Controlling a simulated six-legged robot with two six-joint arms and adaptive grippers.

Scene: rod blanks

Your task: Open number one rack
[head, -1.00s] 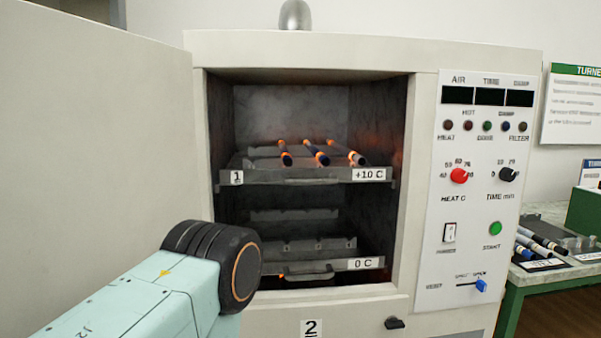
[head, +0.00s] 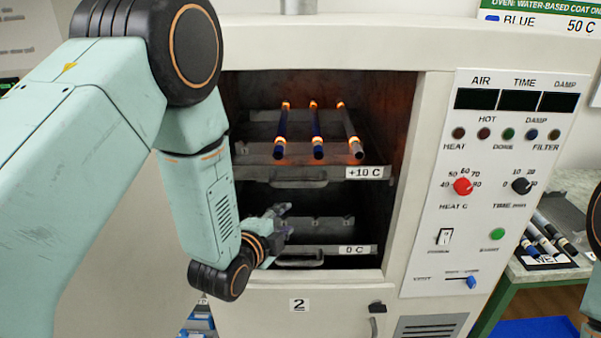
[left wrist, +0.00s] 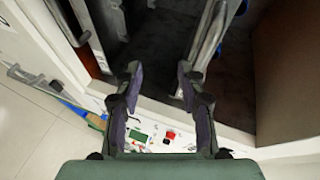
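The upper rack (head: 258,172) in the open oven carries a +10 C label and a front handle (head: 300,183). Its number 1 label, seen earlier, is hidden behind my left arm. Three rods lie on this rack: a left blue one (head: 281,130), a middle blue one (head: 317,130) and a right grey one (head: 350,130), all with orange-glowing bands. My left gripper (head: 284,220) is at the oven opening, below the upper handle and above the lower rack's handle. In the left wrist view its fingers (left wrist: 160,82) are apart with nothing between them. My right gripper is out of view.
The lower rack, labelled 0 C, has its own handle (head: 300,258). Below is a closed compartment (head: 255,306) marked 2. The control panel (head: 490,180) is right of the opening. A side table (head: 540,278) holds rods on a WET card.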

